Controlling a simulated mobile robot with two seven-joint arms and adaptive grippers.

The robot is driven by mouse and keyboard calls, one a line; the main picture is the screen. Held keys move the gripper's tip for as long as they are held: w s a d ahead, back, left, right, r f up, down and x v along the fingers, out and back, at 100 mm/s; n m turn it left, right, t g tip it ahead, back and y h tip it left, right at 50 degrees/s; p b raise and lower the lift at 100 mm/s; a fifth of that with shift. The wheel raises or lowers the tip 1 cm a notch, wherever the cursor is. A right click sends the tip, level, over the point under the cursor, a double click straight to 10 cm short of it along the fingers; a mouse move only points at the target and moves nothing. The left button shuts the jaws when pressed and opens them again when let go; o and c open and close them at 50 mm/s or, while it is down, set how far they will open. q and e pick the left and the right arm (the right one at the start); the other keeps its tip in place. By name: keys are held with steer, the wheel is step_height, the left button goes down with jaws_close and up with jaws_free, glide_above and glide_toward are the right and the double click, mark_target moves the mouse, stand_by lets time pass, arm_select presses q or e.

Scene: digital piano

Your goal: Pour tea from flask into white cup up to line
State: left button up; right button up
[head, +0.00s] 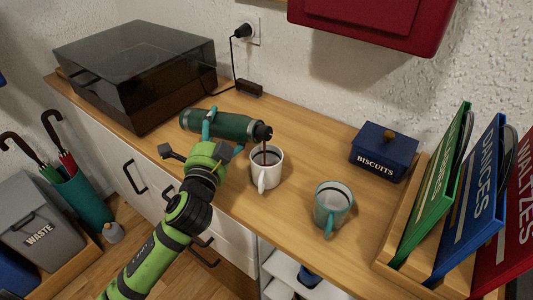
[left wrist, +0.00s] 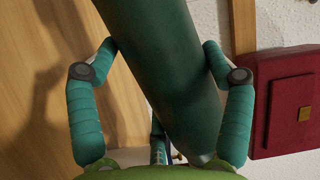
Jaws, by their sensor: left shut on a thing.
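My left gripper (head: 208,132) is shut on the dark green flask (head: 235,124), which lies nearly level above the counter with its mouth to the right. In the left wrist view the teal fingers (left wrist: 160,75) press both sides of the flask (left wrist: 165,60). A thin brown stream of tea (head: 265,150) runs from its black mouth into the white cup (head: 267,172). The white cup stands upright with its handle to the front. Dark liquid shows inside it; I cannot make out the line. My right gripper is in neither view.
A teal cup (head: 331,207) with a line inside stands right of the white cup. A blue biscuits tin (head: 384,152) is behind it, and a rack of upright books (head: 430,190) is at the right. A dark-lidded box (head: 140,70) fills the back left. The counter front centre is clear.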

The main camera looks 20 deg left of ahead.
arm_select(q)
steer(key=shift+r, duration=0.2)
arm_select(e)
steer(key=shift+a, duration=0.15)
arm_select(q)
steer(key=shift+d+r, duration=0.1)
steer(key=shift+r, duration=0.05)
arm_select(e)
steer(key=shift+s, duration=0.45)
arm_select(q)
steer(key=shift+r+m, duration=0.15)
steer(key=shift+m, duration=0.25)
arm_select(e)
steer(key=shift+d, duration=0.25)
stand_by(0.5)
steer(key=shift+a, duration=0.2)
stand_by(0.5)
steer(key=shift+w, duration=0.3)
arm_select(q)
steer(key=shift+m+t, duration=0.3)
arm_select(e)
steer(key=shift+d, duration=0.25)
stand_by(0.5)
